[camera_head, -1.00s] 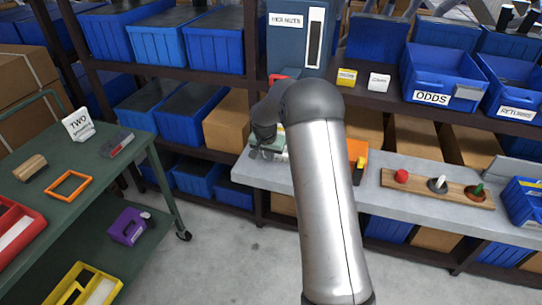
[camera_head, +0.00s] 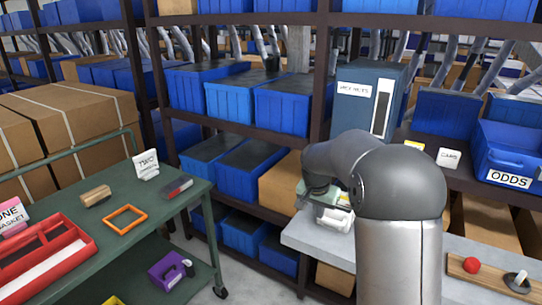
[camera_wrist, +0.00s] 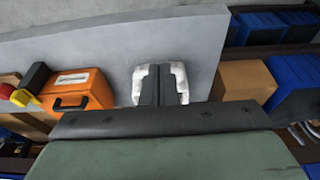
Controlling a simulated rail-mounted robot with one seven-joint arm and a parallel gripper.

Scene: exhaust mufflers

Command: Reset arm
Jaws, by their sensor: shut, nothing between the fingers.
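My gripper (camera_wrist: 160,72) shows in the wrist view with its two dark fingers together, shut and empty, over the grey bench top (camera_wrist: 120,40). In the head view my gripper (camera_head: 330,212) hangs at the end of my bent arm, above the left end of the grey bench (camera_head: 302,236). My arm hides part of the bench there. Whether the fingers touch the bench is hard to tell.
An orange case (camera_wrist: 85,90) with a black handle sits left of my gripper in the wrist view. A cardboard box (camera_wrist: 243,82) is to the right. A green cart (camera_head: 150,215) stands at left. Shelves with blue bins (camera_head: 283,108) rise behind.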

